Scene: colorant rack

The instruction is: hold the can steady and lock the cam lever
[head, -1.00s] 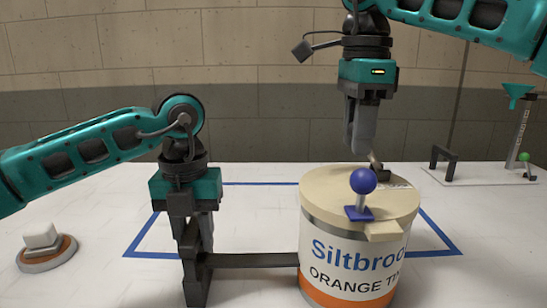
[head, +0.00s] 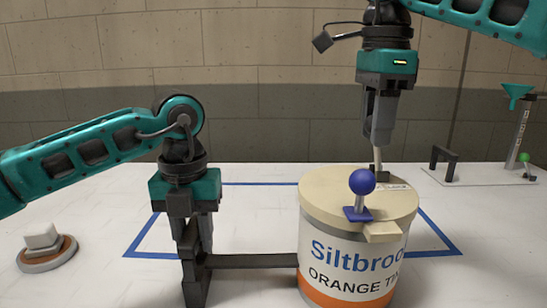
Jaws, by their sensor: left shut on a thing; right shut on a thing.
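The can (head: 352,262) stands on the table with a Siltbrook orange tint label and a cream lid (head: 330,196). A dark handle (head: 250,261) sticks out from its left side. My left gripper (head: 193,238) is shut on the upright end of that handle. A blue ball knob (head: 362,182) stands on a blue base at the lid's front.
A blue outline (head: 140,238) is marked on the white table around the can. A round base with a pale block (head: 44,246) lies at the left. At the back right are a dark arch (head: 445,160) and a stand with a teal funnel (head: 517,92).

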